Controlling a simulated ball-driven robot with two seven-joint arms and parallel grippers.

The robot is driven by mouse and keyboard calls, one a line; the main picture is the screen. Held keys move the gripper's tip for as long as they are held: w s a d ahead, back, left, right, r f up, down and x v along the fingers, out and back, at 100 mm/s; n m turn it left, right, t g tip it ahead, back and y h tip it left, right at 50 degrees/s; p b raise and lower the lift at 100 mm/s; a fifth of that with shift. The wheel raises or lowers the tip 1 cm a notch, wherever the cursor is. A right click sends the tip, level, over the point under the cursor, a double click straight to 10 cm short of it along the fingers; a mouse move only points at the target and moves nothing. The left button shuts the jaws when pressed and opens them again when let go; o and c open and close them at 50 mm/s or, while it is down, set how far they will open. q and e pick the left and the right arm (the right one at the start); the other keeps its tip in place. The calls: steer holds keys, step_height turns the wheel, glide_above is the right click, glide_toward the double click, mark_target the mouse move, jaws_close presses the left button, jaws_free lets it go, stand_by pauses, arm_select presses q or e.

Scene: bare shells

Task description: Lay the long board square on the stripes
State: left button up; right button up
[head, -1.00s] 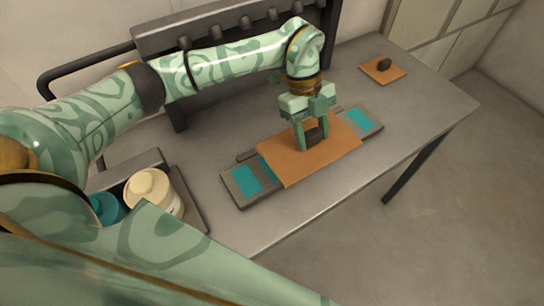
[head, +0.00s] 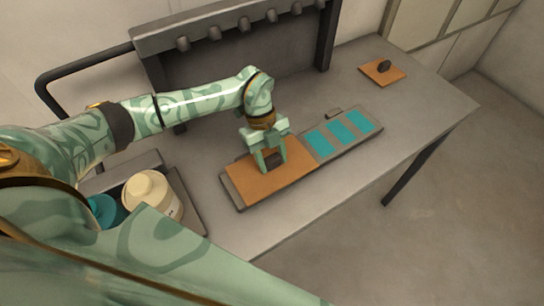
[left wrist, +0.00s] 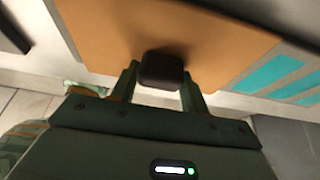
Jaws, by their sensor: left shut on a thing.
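The long board is an orange panel (head: 262,188) with a dark knob (left wrist: 160,70) on top. My left gripper (head: 272,164) is shut on that knob. The board is over the left part of a grey plate (head: 374,118), its sides running roughly along the plate's. Whether it touches the plate or hovers just above, I cannot tell. Teal stripes (head: 340,132) show uncovered on the plate's right part. Any stripe under the board is hidden. In the left wrist view, the board (left wrist: 110,35) spreads beyond my fingers and teal stripes lie to its right. My right gripper is out of view.
A smaller orange board with a dark knob (head: 383,71) lies at the table's back right. A cream jar (head: 151,195) and a teal round thing (head: 104,209) stand in a grey tray at left. A dark rack (head: 235,65) stands behind.

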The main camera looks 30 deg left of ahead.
arm_select(q)
steer(key=o, duration=1.1)
steer(key=shift+f, duration=0.1)
